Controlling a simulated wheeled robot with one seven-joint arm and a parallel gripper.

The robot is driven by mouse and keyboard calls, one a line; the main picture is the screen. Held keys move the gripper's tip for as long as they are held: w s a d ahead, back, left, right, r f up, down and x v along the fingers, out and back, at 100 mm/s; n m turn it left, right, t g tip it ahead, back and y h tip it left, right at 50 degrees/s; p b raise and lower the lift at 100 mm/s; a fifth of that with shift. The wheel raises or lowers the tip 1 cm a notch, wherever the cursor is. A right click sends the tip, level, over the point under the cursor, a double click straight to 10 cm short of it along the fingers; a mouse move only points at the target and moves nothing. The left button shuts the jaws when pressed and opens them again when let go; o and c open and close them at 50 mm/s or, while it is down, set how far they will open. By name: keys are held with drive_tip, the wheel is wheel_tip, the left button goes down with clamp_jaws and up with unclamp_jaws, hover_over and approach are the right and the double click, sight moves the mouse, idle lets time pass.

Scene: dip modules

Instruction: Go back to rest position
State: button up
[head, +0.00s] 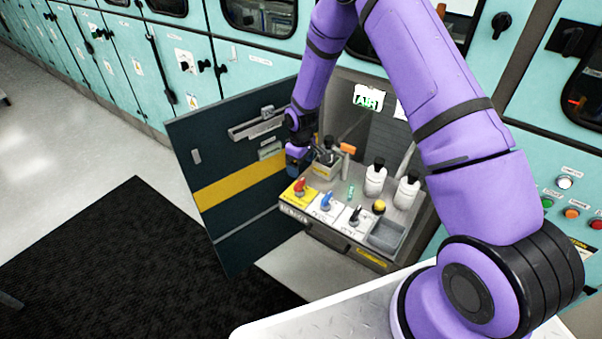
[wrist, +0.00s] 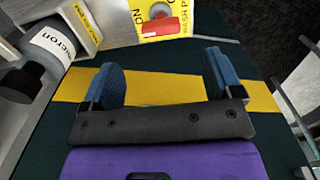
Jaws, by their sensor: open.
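My gripper (head: 297,158) is at the end of my purple arm, by the open dark cabinet door and at the left edge of the pull-out tray. In the wrist view my gripper (wrist: 165,85) shows two blue fingers spread wide. Nothing is between them; behind the gap are the dark door (wrist: 200,25) and its yellow stripe (wrist: 160,87). In the head view the fingertips are small and partly hidden by the wrist.
The tray (head: 345,245) holds red (head: 300,187), blue (head: 327,201) and black (head: 356,215) handled items, a yellow knob (head: 379,206) and white bottles (head: 375,180). The open door (head: 225,170) stands left. A black mat (head: 110,250) lies on the floor.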

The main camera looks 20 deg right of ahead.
drive_tip(key=shift+r, duration=0.75)
drive_tip(key=s+d+r+m+t, duration=0.1)
drive_tip(key=s+r, duration=0.2)
drive_tip(key=r, duration=0.7)
drive_tip(key=s+d+r+m+t, duration=0.1)
drive_tip(key=s+d+r, duration=0.15)
drive_tip(key=r, duration=0.85)
drive_tip(key=s+d+r+m, duration=0.1)
drive_tip(key=s+r, duration=0.3)
drive_tip(key=r, duration=0.6)
drive_tip(key=s+r+m+t, duration=0.1)
drive_tip(key=s+r, duration=0.3)
drive_tip(key=s, duration=0.5)
drive_tip(key=s+d+r+m+t, duration=0.1)
drive_tip(key=s+r+m, duration=0.1)
drive_tip(key=s+r, duration=0.3)
drive_tip(key=s+d+r+m+t, duration=0.1)
drive_tip(key=s+r, duration=0.3)
drive_tip(key=s, duration=0.9)
drive_tip(key=shift+s+r, duration=0.25)
